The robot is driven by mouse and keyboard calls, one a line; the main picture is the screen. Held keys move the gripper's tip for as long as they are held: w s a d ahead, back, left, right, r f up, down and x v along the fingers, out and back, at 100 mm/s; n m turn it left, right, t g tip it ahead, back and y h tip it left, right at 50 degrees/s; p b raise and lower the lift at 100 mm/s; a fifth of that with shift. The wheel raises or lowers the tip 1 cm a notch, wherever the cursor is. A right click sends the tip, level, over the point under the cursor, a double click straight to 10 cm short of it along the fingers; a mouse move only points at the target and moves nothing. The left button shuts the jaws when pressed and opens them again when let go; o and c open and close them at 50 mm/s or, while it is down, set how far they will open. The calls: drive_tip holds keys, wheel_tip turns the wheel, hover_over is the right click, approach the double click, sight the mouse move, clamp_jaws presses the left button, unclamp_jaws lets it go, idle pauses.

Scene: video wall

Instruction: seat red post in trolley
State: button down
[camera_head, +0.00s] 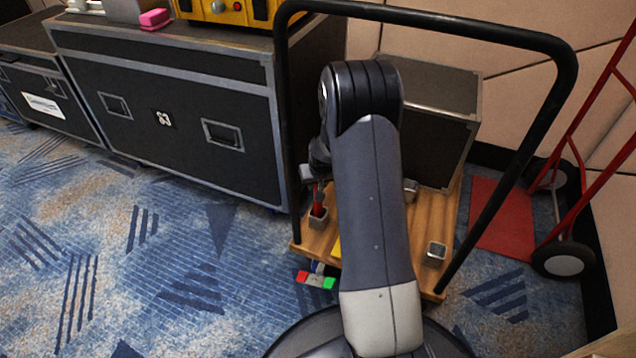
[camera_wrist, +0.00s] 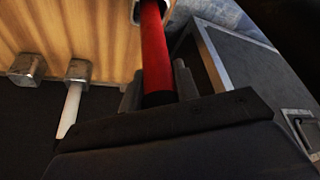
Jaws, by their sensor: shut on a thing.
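The red post (camera_head: 318,200) stands near upright at the trolley's left front corner. Its lower end appears to be within the mouth of a grey metal socket (camera_head: 317,222) on the wooden deck (camera_head: 449,225); how deep I cannot tell. In the wrist view my gripper (camera_wrist: 157,88) is shut on the red post (camera_wrist: 154,50), with a finger on each side. The post's far end meets a metal socket (camera_wrist: 137,12) at the top edge. A white post (camera_wrist: 69,112) shows at another socket (camera_wrist: 79,70). My arm hides the middle of the deck.
A dark case (camera_head: 440,90) stands on the trolley's back. The trolley's black handle (camera_head: 430,17) arches over my arm. A large flight case (camera_head: 165,110) is at left, a red hand truck (camera_head: 590,130) at right. Carpet at left is clear.

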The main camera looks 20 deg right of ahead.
drive_tip(key=shift+f, duration=0.45)
idle(0.4)
drive_tip(key=c, duration=1)
unclamp_jaws()
drive_tip(key=shift+o, duration=0.4)
drive_tip(key=o, duration=0.4)
drive_tip(key=shift+r+p, duration=2.8)
drive_tip(key=shift+r, duration=1.2)
